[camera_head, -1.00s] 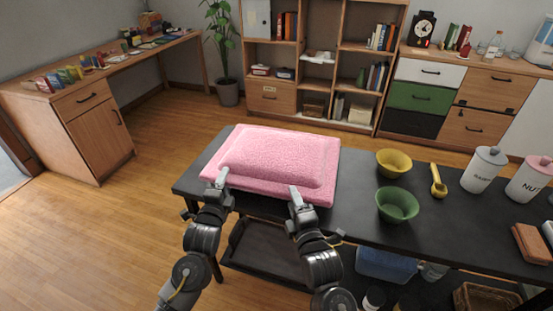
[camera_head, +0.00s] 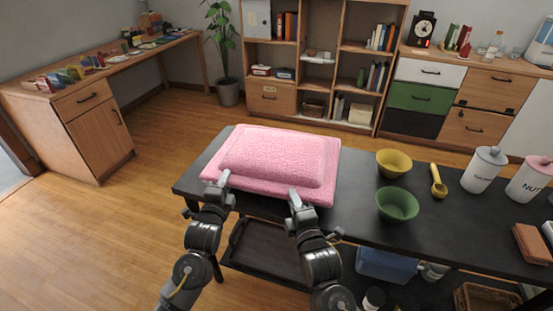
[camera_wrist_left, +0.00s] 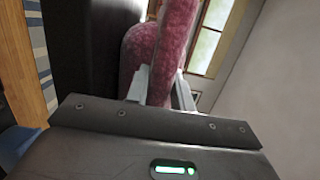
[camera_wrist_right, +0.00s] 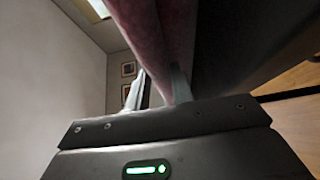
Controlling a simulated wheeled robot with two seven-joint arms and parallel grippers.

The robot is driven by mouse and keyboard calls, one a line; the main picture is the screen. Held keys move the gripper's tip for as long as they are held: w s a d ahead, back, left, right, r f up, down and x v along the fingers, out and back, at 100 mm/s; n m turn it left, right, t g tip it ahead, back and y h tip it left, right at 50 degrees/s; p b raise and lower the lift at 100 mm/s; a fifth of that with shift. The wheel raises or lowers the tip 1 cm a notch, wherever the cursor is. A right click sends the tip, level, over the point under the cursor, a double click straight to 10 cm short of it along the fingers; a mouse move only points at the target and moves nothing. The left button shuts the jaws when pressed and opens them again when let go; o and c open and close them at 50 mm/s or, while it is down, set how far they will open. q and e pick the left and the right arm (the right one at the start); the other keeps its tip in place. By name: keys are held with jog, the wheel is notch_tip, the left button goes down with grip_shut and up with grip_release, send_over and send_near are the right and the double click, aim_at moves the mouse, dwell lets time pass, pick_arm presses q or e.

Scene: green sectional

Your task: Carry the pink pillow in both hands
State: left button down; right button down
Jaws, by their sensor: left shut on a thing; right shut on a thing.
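The pink pillow (camera_head: 275,158) lies flat on the left end of the black table (camera_head: 350,215) in the head view. My left gripper (camera_head: 223,181) is shut on its near edge, toward the left corner. My right gripper (camera_head: 295,198) is shut on the near edge, toward the right corner. In the left wrist view the pillow's edge (camera_wrist_left: 172,45) sits between the fingers. In the right wrist view the pillow (camera_wrist_right: 165,30) also runs between the fingers. The fingertips are partly hidden by the pillow.
A yellow bowl (camera_head: 393,163) and a green bowl (camera_head: 397,204) stand right of the pillow, with a yellow scoop (camera_head: 438,182) and white canisters (camera_head: 483,169) further right. A wooden desk (camera_head: 95,125) is at the left. The floor between desk and table is clear.

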pick_arm(q)
jog(key=shift+r, duration=0.1)
pick_arm(e)
jog(key=shift+r, duration=0.1)
